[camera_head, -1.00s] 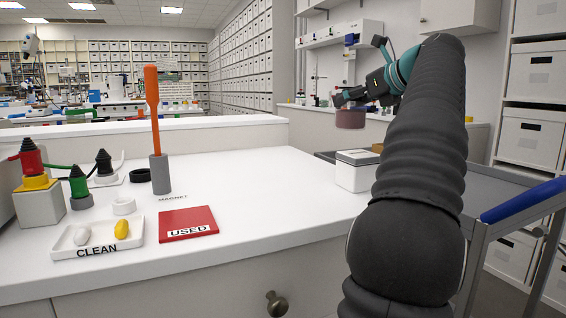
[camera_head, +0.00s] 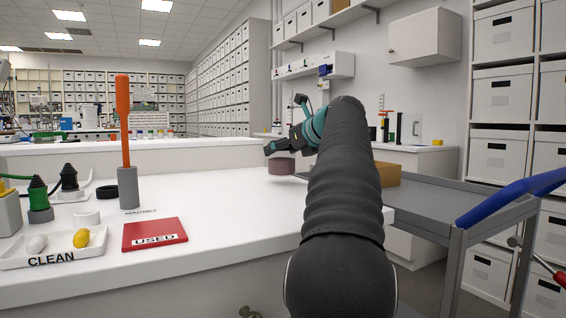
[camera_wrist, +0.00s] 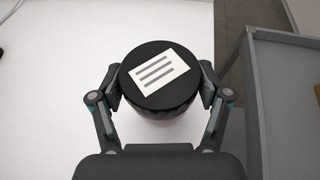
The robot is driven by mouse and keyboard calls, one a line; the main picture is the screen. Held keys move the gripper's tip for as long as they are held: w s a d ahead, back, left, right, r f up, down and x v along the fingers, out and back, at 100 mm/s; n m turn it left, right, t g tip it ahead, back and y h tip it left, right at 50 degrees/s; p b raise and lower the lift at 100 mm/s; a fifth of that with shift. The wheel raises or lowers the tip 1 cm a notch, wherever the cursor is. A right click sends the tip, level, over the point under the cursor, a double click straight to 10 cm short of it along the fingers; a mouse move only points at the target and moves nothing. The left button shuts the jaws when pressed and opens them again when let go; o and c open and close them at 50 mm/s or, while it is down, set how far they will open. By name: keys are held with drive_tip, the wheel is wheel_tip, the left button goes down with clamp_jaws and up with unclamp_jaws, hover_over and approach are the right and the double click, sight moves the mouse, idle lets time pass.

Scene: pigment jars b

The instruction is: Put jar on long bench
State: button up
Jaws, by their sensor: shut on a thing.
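My gripper (camera_head: 277,150) is shut on a jar, its fingers on either side of the lid. The jar (camera_head: 281,166) has a dull purple-red body in the head view. In the wrist view the jar's black lid (camera_wrist: 160,78) carries a white label with dark lines. The jar is upright, over the right part of the white bench top (camera_head: 230,200). I cannot tell whether its base touches the bench.
A red USED mat (camera_head: 154,234), a CLEAN tray (camera_head: 50,252) and a grey holder with an orange tool (camera_head: 128,188) are on the bench's left part. A grey cart (camera_head: 440,200) with a cardboard box (camera_head: 388,174) stands right. The bench middle is clear.

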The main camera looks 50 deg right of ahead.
drive_tip(key=shift+f, duration=0.95)
drive_tip(key=shift+f, duration=0.15)
drive_tip(key=o, duration=1.2)
drive_tip(key=shift+o, duration=0.2)
drive_tip(key=shift+s+r, duration=0.2)
drive_tip(key=shift+r, duration=0.05)
drive_tip(key=p+v, duration=0.1)
drive_tip(key=v, duration=1)
drive_tip(key=shift+s+r, duration=0.15)
drive_tip(key=shift+s, duration=0.1)
drive_tip(key=shift+a, duration=0.15)
